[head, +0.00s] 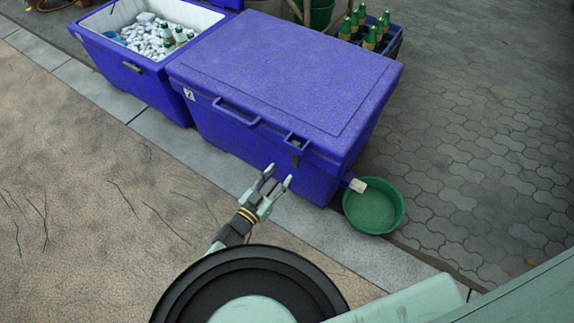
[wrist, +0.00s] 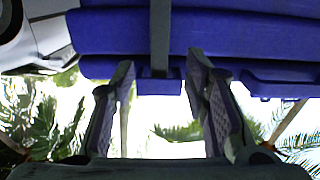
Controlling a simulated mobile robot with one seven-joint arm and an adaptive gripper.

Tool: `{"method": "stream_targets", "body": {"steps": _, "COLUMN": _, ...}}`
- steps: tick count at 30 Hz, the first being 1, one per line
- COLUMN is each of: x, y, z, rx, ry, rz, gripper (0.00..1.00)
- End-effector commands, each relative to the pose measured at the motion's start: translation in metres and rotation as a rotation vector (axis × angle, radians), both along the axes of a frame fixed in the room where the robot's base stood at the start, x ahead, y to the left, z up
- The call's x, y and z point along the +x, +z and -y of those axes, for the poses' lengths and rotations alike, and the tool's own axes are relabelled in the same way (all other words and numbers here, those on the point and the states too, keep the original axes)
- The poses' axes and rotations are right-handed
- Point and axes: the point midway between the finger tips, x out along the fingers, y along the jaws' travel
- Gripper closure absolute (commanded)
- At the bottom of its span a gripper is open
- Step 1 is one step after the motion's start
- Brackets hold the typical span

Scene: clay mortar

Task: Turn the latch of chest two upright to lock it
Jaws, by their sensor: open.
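Chest two (head: 265,75) is a blue cooler with its lid down and a numbered label at its left corner. Its dark latch (head: 296,158) is at the right part of the front, below a bracket on the lid edge. In the wrist view the latch (wrist: 160,38) shows as a narrow dark bar running up and down the picture, between the fingers. My gripper (head: 277,181) is open in front of the chest, just below and left of the latch; in the wrist view its two fingers (wrist: 160,72) are apart with nothing held. Contact with the latch cannot be told.
A blue handle (head: 236,112) sticks out left of the latch. An open chest (head: 110,50) with ice and bottles stands at left. A green basin (head: 374,207) lies under a pale spout (head: 357,186) at right. A bottle crate (head: 393,48) stands behind. The front pavement is clear.

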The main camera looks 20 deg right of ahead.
Motion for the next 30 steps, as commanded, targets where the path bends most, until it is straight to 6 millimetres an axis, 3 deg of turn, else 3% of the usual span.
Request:
{"method": "stream_targets", "body": {"steps": 3, "x": -0.014, "y": 0.0, "z": -0.019, "rx": 0.002, "ry": 0.002, "rz": -0.001, "gripper": 0.58}}
{"method": "stream_targets", "body": {"steps": 9, "x": -0.026, "y": 0.0, "z": -0.033, "rx": 0.001, "ry": 0.0, "rz": -0.001, "gripper": 0.58}}
{"method": "stream_targets", "body": {"steps": 27, "x": -0.028, "y": 0.0, "z": -0.035, "rx": 0.0, "ry": -0.001, "rz": 0.0, "gripper": 0.58}}
{"method": "stream_targets", "body": {"steps": 30, "x": -0.028, "y": 0.01, "z": -0.035, "rx": -0.001, "ry": -0.001, "rz": 0.001, "gripper": 0.58}}
